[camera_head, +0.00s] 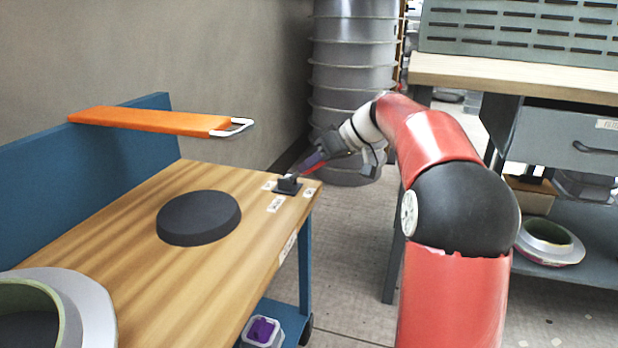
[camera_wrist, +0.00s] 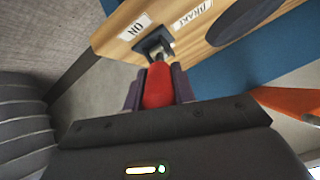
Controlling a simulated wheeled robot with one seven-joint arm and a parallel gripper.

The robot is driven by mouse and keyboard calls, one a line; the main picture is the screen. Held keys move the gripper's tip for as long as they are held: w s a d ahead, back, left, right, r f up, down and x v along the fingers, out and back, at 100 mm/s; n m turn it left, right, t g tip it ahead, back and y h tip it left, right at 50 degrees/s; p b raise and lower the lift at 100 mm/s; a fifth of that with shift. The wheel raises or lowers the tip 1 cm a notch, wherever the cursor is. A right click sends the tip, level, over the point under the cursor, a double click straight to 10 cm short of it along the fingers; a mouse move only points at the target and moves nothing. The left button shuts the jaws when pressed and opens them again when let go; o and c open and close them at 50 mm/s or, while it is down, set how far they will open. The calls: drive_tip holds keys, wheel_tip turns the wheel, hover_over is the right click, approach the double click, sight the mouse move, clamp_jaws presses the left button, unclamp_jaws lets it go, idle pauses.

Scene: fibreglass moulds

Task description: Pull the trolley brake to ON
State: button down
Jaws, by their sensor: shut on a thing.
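The trolley (camera_head: 170,270) has a wooden top and blue sides. Its brake is a small black base (camera_head: 288,186) near the right corner, with a red-handled lever (camera_head: 313,168) leaning up and to the right from it. My gripper (camera_head: 318,158) is shut on the red handle (camera_wrist: 158,88), with a dark finger on either side in the wrist view. There the brake base (camera_wrist: 154,43) lies just beyond the handle, between the ON label (camera_wrist: 135,26) and the BRAKE label (camera_wrist: 193,16). The fingers partly hide the handle.
A black disc (camera_head: 198,217) and a round grey mould (camera_head: 75,295) lie on the trolley top. An orange board (camera_head: 155,121) juts over its back. Stacked grey drums (camera_head: 352,70) stand behind my gripper. A workbench (camera_head: 520,75) stands at the right.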

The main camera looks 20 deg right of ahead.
drive_tip(key=shift+s+d+f+t+y+b, duration=0.2)
drive_tip(key=shift+f+t+y+b, duration=0.25)
drive_tip(key=shift+b, duration=0.65)
drive_tip(key=c, duration=1.1)
unclamp_jaws()
drive_tip(key=shift+c, duration=0.2)
drive_tip(key=shift+d, duration=0.1)
drive_tip(key=p+v, duration=0.1)
drive_tip(key=v, duration=0.6)
drive_tip(key=shift+s+d+r, duration=0.15)
drive_tip(key=shift+d+r, duration=0.05)
drive_tip(key=shift+d, duration=0.1)
